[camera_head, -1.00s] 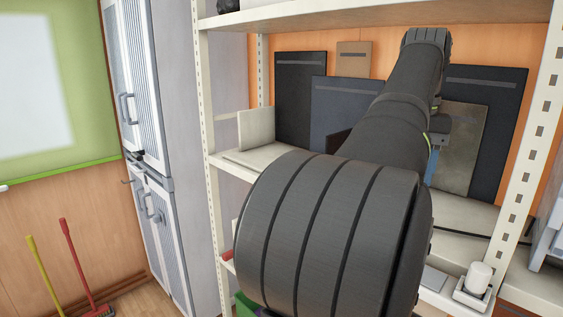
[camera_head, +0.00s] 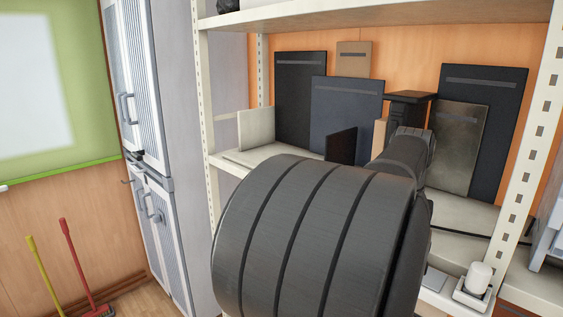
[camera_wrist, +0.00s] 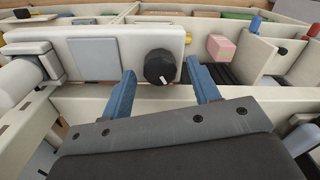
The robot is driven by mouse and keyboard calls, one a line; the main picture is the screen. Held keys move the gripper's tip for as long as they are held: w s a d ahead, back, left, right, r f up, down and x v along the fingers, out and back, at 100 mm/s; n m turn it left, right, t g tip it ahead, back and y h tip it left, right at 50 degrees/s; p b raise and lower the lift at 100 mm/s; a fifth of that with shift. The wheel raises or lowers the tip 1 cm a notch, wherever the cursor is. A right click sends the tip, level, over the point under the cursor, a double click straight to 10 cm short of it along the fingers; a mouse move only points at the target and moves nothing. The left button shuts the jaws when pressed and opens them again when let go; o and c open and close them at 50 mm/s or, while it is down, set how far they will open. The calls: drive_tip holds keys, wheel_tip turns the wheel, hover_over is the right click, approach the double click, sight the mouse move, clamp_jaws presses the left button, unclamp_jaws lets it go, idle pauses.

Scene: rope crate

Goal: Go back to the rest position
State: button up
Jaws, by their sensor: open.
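My gripper (camera_wrist: 161,68) shows in the wrist view with its two blue fingers apart and nothing between them. Beyond the fingertips is a black round knob (camera_wrist: 160,67) on a pale panel (camera_wrist: 112,55). I cannot tell how far the knob is from the fingers. In the head view my dark arm fills the middle and hides the gripper. No rope or crate can be made out for sure.
In the head view a pale shelf rack (camera_head: 204,120) holds several dark upright panels (camera_head: 300,95). A small white cylinder (camera_head: 479,275) stands at lower right. In the wrist view a pink block (camera_wrist: 221,47) sits among pale compartments. A grey cabinet (camera_head: 180,120) stands left.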

drive_tip(key=m, duration=0.5)
drive_tip(key=shift+m, duration=3.2)
drive_tip(key=shift+r, duration=0.15)
drive_tip(key=shift+o, duration=0.4)
drive_tip(key=s+a+r+n+t+h, duration=0.1)
drive_tip(key=r+n, duration=0.3)
drive_tip(key=r, duration=0.4)
drive_tip(key=s+a+r+n+t+h, duration=0.2)
drive_tip(key=s+a+r+n, duration=0.1)
drive_tip(key=r, duration=0.5)
drive_tip(key=shift+s+a+n, duration=0.4)
drive_tip(key=shift+s+a, duration=0.15)
drive_tip(key=shift+a, duration=0.05)
drive_tip(key=o, duration=0.3)
drive_tip(key=shift+s+a+r, duration=0.1)
drive_tip(key=shift+s+r, duration=0.1)
drive_tip(key=shift+r, duration=0.15)
drive_tip(key=o, duration=0.4)
drive_tip(key=shift+f, duration=0.2)
drive_tip(key=shift+o, duration=0.9)
drive_tip(key=x, duration=0.9)
drive_tip(key=shift+w+d, duration=0.2)
drive_tip(key=shift+d, duration=0.05)
drive_tip(key=shift+f, duration=0.1)
